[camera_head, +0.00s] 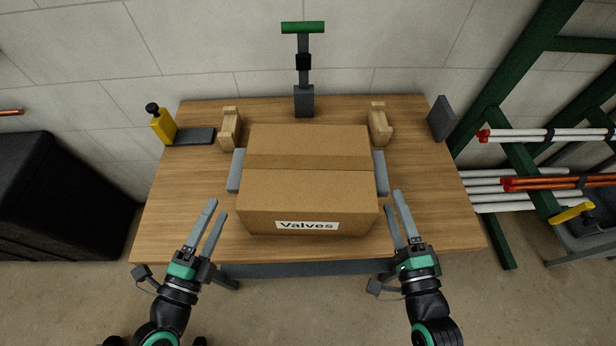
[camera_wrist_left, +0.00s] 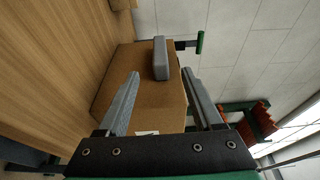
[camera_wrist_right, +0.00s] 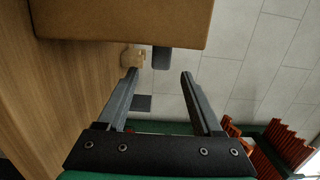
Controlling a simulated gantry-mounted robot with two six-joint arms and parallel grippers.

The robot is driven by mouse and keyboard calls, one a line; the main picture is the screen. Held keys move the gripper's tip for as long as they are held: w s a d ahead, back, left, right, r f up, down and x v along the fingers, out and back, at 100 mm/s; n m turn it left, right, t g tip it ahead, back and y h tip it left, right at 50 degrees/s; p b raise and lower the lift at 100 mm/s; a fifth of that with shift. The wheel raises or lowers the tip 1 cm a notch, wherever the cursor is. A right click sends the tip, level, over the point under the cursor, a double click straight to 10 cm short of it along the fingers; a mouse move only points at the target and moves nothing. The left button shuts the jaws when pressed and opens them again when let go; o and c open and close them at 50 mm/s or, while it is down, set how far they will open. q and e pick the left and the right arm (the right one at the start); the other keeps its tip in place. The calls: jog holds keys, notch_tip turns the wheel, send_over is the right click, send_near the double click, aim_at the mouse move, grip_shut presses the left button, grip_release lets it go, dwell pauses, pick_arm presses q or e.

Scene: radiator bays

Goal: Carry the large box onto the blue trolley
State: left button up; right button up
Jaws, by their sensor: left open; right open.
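The large box (camera_head: 309,190) is brown cardboard with a "Valves" label (camera_head: 306,225) on its front. It sits on the wooden workbench, with a grey handle block on its left side (camera_head: 236,170) and another on its right side (camera_head: 381,173). My left gripper (camera_head: 217,208) is open and empty, left of the box's front and short of the left handle. In the left wrist view, the left handle (camera_wrist_left: 160,58) shows ahead between the fingers. My right gripper (camera_head: 392,200) is open and empty by the box's right side, near the right handle (camera_wrist_right: 162,58). I see no blue trolley.
The workbench (camera_head: 165,215) holds two wooden blocks (camera_head: 230,128) (camera_head: 379,124), a green-topped stand (camera_head: 303,90), a yellow clamp-like item (camera_head: 163,125) and a grey plate (camera_head: 441,118). A green rack (camera_head: 520,140) with pipes stands right; a dark case (camera_head: 50,190) stands left.

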aim_at(235, 176)
pick_arm(q)
jog(key=x, duration=1)
jog(key=shift+w+d, duration=0.1)
jog(key=shift+w, duration=0.1)
pick_arm(e)
jog(key=w, duration=1)
jog(key=shift+w+a, duration=0.2)
jog(key=shift+a, duration=0.15)
pick_arm(q)
grip_shut()
pick_arm(e)
grip_shut()
